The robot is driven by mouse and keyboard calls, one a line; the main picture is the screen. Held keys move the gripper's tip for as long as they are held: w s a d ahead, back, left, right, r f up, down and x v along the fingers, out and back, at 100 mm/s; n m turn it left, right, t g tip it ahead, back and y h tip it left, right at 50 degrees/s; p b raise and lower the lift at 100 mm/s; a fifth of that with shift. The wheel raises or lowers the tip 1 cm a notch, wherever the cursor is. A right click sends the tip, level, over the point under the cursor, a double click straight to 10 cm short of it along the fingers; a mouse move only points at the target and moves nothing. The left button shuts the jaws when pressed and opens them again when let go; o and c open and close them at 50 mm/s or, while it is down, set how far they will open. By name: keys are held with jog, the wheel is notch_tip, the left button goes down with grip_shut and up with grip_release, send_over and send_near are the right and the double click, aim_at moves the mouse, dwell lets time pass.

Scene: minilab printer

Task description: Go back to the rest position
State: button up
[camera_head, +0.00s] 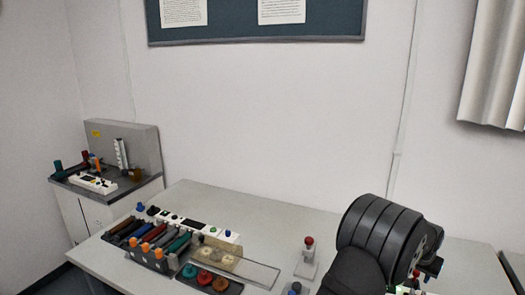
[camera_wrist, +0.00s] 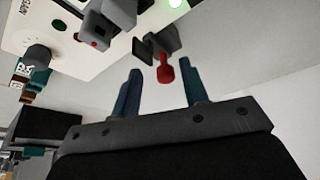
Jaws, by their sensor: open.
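My gripper (camera_wrist: 160,72) is open, its two blue-grey fingers spread apart in the wrist view. A red knob-like piece (camera_wrist: 166,71) shows in the gap between the fingertips, in line with them. It is joined to a grey part; I cannot tell how far beyond the fingers it lies, but no finger visibly touches it. In the head view my dark arm stands at the right over the table (camera_head: 215,192) and hides most of the gripper.
A rack of coloured cartridges (camera_head: 150,238) and a tray of round coloured pieces (camera_head: 208,280) stand on the table. A small red-topped stand (camera_head: 307,257) is left of my arm. A side cabinet (camera_head: 120,200) is far left. The table's back middle is clear.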

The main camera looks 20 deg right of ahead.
jog(key=shift+s+a+r, duration=0.55)
jog(key=shift+s+a, duration=0.15)
jog(key=shift+a, duration=0.1)
jog(key=s+a+r+n, duration=0.1)
jog(key=a+r+n, duration=0.3)
jog(key=r, duration=0.7)
jog(key=shift+s+a+r+g, duration=0.2)
jog(key=shift+s+a+g, duration=0.1)
jog(key=shift+a, duration=0.75)
